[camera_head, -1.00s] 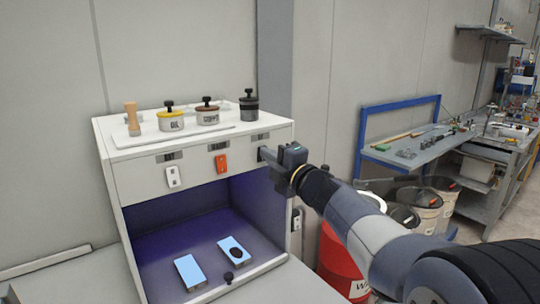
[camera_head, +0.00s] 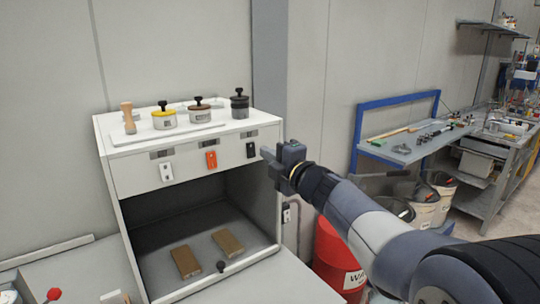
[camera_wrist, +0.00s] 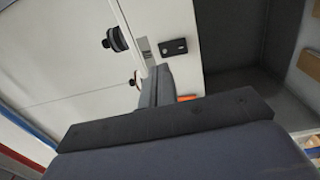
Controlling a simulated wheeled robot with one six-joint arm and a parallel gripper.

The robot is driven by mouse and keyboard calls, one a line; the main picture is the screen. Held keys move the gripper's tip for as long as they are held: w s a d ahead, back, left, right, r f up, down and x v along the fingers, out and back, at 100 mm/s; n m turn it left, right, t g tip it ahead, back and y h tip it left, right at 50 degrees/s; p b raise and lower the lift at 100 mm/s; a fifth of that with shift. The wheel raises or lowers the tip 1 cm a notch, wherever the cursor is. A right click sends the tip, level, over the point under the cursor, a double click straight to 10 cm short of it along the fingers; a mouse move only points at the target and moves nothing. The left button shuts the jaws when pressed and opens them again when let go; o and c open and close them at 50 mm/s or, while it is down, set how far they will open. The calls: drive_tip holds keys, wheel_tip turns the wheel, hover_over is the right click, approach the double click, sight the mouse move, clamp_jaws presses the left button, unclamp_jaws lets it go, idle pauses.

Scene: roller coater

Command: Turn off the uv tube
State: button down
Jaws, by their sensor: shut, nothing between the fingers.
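The white cabinet (camera_head: 135,172) carries a white switch (camera_head: 166,171), an orange switch (camera_head: 211,160) and a black switch (camera_head: 250,150) on its front panel, each under a small label. The chamber (camera_head: 175,220) below is dark, with no violet glow. The tube itself is not visible. My gripper (camera_head: 265,153) is shut and empty, just right of the black switch and apart from it. In the wrist view the black switch (camera_wrist: 173,47) is uncovered, beyond the fingers (camera_wrist: 155,87), and a bit of the orange switch (camera_wrist: 187,98) shows.
Two brown blocks, one at left (camera_head: 186,262) and one at right (camera_head: 228,242), lie on the chamber floor. Lidded pots (camera_head: 200,113) and a wooden-handled tool (camera_head: 128,118) stand on top. A red drum (camera_head: 340,262) and a blue-framed bench (camera_head: 400,150) are at right.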

drive_tip(key=r+v, duration=0.1)
drive_tip(key=v, duration=0.8)
drive_tip(key=shift+r+b, duration=0.3)
drive_tip(key=shift+b, duration=0.1)
drive_tip(key=shift+a, duration=0.1)
